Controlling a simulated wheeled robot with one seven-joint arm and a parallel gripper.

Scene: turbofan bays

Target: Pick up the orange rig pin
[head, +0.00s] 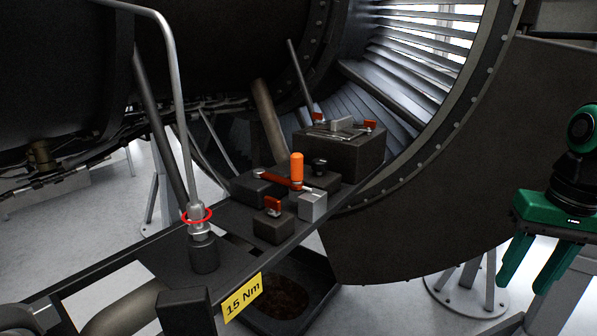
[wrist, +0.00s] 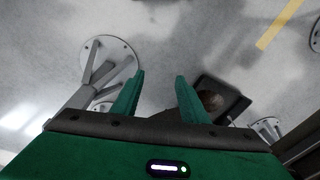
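The orange rig pin (head: 297,168) stands upright among dark blocks on the black bench plate, near the middle of the head view. Only its bright orange cylindrical handle shows clearly; its lower end is hidden by the blocks. My green gripper (head: 535,283) is at the far right of the head view, well apart from the pin, pointing down with its fingers spread. The pin is not in the wrist view.
Dark blocks with red levers (head: 273,205) and a small grey cube (head: 312,205) crowd around the pin. A larger dark block (head: 340,150) stands behind. A metal pipe with a red ring (head: 197,216) rises at left. The engine cowl (head: 420,220) curves between bench and gripper.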

